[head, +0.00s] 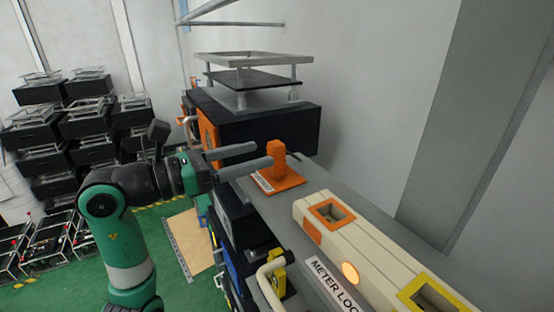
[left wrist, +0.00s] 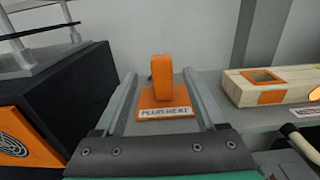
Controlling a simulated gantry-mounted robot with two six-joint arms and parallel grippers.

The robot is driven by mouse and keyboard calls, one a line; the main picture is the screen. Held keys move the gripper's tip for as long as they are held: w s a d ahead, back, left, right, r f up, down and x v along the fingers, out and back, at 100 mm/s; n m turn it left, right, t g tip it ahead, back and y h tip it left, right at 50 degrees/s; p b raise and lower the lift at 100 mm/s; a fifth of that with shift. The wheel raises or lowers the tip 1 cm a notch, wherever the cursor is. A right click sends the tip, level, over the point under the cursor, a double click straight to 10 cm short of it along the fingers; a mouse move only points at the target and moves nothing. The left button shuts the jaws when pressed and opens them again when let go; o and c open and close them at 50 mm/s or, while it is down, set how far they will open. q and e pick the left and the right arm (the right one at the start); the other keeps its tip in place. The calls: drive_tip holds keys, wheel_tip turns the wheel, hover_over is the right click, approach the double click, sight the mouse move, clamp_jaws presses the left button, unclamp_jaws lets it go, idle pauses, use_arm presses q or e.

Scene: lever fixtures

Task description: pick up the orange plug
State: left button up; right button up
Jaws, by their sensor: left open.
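The orange plug (head: 278,158) stands upright on an orange base plate on the grey bench top. In the left wrist view the plug (left wrist: 162,78) is between my two fingers, toward their tips, and its base (left wrist: 165,103) bears a label reading "PLUG HERE". My left gripper (head: 262,156) is open, its fingers pointing right at the plug, with a gap on each side of the plug in the wrist view. I cannot tell whether a finger touches it. My right gripper is not in view.
A cream housing (head: 370,262) with an orange-rimmed socket (head: 318,222) and a yellow-rimmed socket (head: 402,297) lies to the right. A dark box (head: 262,135) with a raised frame stands behind the plug. A pale lever handle (head: 266,282) sticks out at the bench front.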

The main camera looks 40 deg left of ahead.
use_arm(q)
drive_tip(key=x, duration=0.8)
drive_tip(key=shift+w+d, duration=0.15)
clamp_jaws()
